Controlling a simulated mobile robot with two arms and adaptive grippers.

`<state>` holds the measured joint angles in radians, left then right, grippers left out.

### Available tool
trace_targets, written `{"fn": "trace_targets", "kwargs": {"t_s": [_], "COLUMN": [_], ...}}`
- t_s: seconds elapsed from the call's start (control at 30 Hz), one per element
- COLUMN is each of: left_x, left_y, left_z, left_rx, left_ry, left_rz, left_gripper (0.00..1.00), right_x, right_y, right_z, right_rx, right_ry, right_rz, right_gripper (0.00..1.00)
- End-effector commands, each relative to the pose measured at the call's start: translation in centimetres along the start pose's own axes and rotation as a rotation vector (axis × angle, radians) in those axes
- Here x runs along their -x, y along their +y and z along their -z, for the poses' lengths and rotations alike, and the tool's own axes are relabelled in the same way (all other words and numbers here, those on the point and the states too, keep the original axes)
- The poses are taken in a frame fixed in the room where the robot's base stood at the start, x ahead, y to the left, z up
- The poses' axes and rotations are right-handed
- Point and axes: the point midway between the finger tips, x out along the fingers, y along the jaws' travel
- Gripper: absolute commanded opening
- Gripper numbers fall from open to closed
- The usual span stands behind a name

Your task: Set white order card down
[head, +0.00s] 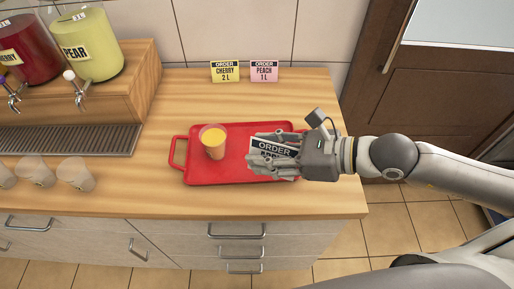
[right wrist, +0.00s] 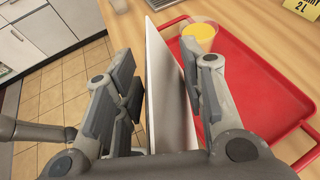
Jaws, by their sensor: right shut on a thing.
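The order card (head: 272,149) is held in my right gripper (head: 268,153) over the right part of the red tray (head: 215,180). Its dark "ORDER" header shows, and fingers hide the text below. In the right wrist view the card (right wrist: 166,85) stands upright, nearly edge-on, between the fingers of my right gripper (right wrist: 160,92), with a pale face towards the camera. From these views I cannot tell whether its lower edge touches anything. My left gripper is not in view.
A cup of yellow drink (head: 213,143) stands on the tray's left half. Yellow cherry (head: 225,72) and pink peach (head: 264,71) order cards stand near the wall. Drink dispensers (head: 85,45) and clear cups (head: 75,175) are at left. The counter (head: 330,195) is bare at front right.

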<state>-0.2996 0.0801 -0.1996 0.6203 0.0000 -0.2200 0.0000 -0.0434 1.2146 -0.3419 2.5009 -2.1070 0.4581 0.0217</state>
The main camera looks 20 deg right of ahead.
Motion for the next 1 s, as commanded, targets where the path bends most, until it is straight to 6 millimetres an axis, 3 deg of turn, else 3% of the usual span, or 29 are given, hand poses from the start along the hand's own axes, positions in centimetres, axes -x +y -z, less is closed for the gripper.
{"fn": "trace_targets", "kwargs": {"t_s": [0.03, 0.57, 0.6, 0.77, 1.0], "left_x": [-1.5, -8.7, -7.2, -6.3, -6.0], "left_y": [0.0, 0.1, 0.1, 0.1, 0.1], "left_z": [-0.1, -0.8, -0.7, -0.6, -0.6], "left_rx": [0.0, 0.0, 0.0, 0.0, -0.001], "left_ry": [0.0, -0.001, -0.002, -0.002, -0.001], "left_rz": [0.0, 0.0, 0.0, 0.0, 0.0], "left_gripper": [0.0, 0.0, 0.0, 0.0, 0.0], "right_x": [-0.4, -2.2, -2.4, -4.2, -7.1], "right_y": [-0.3, -3.4, -4.3, -7.0, -10.1], "right_z": [0.7, 1.5, 0.9, 1.6, 4.9], "right_rx": [0.005, 0.005, -0.004, -0.005, -0.004], "right_ry": [-0.003, -0.003, -0.001, -0.001, 0.0], "right_rz": [0.002, 0.003, 0.002, 0.002, 0.001], "right_gripper": [0.3, 0.3, 0.3, 0.3, 0.3]}}
